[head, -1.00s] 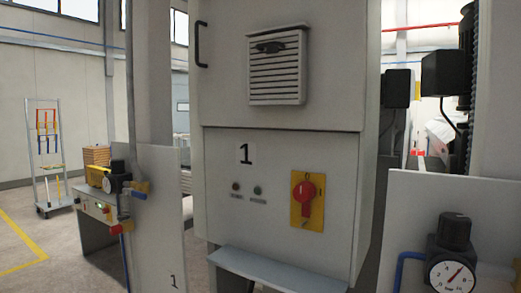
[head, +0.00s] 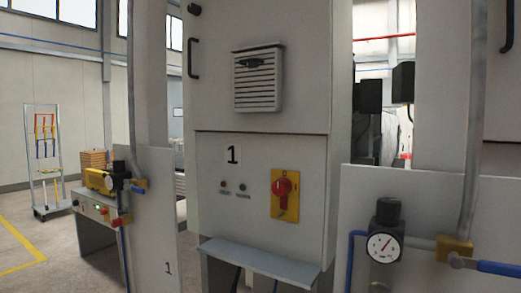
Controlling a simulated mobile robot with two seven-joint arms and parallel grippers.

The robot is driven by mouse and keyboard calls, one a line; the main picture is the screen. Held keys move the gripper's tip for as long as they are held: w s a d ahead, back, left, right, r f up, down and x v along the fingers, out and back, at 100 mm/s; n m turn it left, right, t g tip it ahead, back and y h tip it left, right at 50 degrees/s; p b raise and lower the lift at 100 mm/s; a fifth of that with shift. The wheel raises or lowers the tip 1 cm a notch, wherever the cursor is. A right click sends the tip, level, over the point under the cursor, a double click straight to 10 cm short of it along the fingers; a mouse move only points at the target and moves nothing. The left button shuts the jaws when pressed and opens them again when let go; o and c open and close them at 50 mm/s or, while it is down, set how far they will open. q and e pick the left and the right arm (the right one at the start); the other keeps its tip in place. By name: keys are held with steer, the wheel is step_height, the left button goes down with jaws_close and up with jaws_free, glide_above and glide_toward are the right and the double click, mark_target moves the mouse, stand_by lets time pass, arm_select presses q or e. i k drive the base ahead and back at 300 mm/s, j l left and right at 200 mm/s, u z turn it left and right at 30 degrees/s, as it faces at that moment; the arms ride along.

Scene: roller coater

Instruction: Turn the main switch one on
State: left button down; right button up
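The main switch one is a red rotary knob (head: 283,187) on a yellow plate (head: 285,208). It is mounted on the lower front of a grey cabinet (head: 263,150), to the right of the black number 1 label (head: 233,154). The knob's angle is too small to read surely. Two small dark buttons or lamps (head: 232,186) sit left of the switch. Neither of my grippers shows in the head view.
A grey shelf (head: 260,262) juts out below the switch. A white panel with a pressure gauge (head: 384,246) and blue-handled valve (head: 485,265) stands at right. Another panel (head: 157,215) stands at left, beside a yellow device (head: 98,180). A rack (head: 45,160) stands far left.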

mark_target(281, 188)
steer(key=i+j, duration=0.2)
steer(key=j, duration=0.15)
steer(key=i+j, duration=0.2)
steer(key=j, duration=0.2)
steer(key=i+j, duration=0.15)
steer(key=j, duration=0.2)
steer(key=i+j, duration=0.2)
steer(key=j, duration=0.2)
steer(key=u, duration=0.05)
